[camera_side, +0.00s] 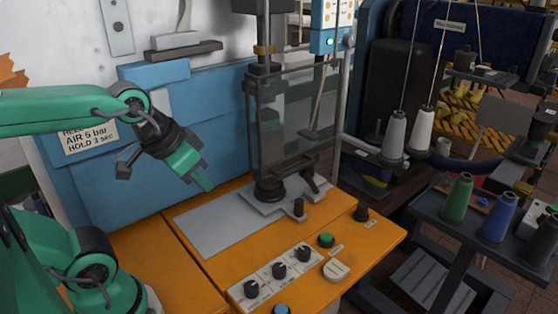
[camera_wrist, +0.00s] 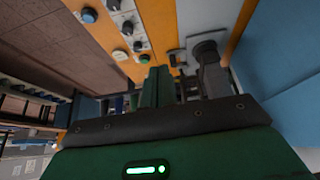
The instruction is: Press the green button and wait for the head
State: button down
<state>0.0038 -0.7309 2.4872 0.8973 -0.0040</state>
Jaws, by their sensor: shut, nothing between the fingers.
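The green button (camera_side: 327,240) sits on the orange table top, right of the row of black knobs. In the wrist view the green button (camera_wrist: 144,58) shows just beyond the fingertips, small and partly hard to make out. The press head (camera_side: 270,188) is a dark round piece low inside the clear guard, over a grey plate. My gripper (camera_side: 207,186) is shut and empty, tilted downward above the left part of the table, well left of the button and apart from it. In the wrist view my gripper's green fingers (camera_wrist: 157,80) are together.
A clear guard (camera_side: 285,115) stands around the press. Black knobs (camera_side: 279,270), a pale round button (camera_side: 336,270) and a blue button (camera_side: 282,309) lie near the green button. Thread cones (camera_side: 457,197) stand on a side table.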

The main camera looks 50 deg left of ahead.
jog(key=w+d+f, duration=0.2)
jog(key=w+d, duration=0.1)
jog(key=w, duration=0.4)
jog(key=w+d+f+g, duration=0.1)
jog(key=w+d+f, duration=0.2)
jog(key=w, duration=0.5)
jog(key=w+d+f+g, duration=0.1)
jog(key=w+d+f, duration=0.2)
jog(key=w, duration=0.5)
jog(key=shift+w+d+f+h, duration=0.15)
jog(key=shift+w+h, duration=0.1)
jog(key=shift+h, duration=0.05)
send_over(327, 236)
jog(key=f, duration=0.8)
jog(key=s+f, duration=0.1)
jog(key=f, duration=0.2)
jog(key=shift+f, duration=1.25)
